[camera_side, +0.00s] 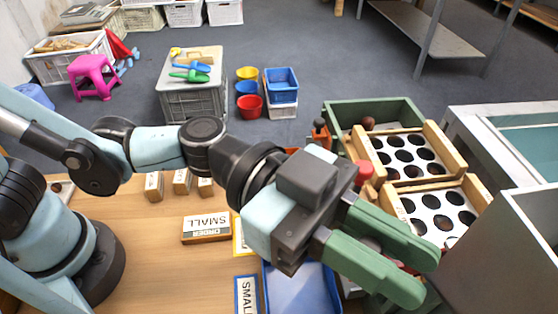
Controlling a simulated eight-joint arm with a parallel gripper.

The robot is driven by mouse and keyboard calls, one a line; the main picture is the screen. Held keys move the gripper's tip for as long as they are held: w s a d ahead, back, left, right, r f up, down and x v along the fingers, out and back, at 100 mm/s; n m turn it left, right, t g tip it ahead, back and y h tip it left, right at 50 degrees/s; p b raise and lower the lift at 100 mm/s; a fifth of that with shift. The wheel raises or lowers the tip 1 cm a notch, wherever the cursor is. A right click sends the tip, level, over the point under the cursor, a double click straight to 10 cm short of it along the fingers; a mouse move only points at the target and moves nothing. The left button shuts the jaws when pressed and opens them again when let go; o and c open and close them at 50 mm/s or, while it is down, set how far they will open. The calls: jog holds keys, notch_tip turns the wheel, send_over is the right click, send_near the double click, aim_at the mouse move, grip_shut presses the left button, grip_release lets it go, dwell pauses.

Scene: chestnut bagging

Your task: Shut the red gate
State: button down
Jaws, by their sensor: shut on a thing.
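My gripper (418,276) reaches across to the lower right, with two green fingers in front of the sorting trays. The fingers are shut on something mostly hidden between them. Small patches of red (403,267) show there, which look like part of the red gate. I cannot see the gate's full shape or how far it is open. A red knob-like part (365,170) stands behind my gripper, beside the upper tray; I cannot tell whether it belongs to the gate.
Two white trays with dark holes, an upper one (404,138) and a lower one (437,200), sit in wooden frames. A green bin (349,112) stands behind them. Grey cabinet walls (500,235) close in at right.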

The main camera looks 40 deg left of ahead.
jog(key=shift+w+d, duration=0.6)
jog(key=c, duration=1)
grip_release()
jog(key=shift+c, duration=0.2)
jog(key=a, duration=1.2)
jog(key=shift+a, duration=0.1)
jog(key=shift+c, duration=0.3)
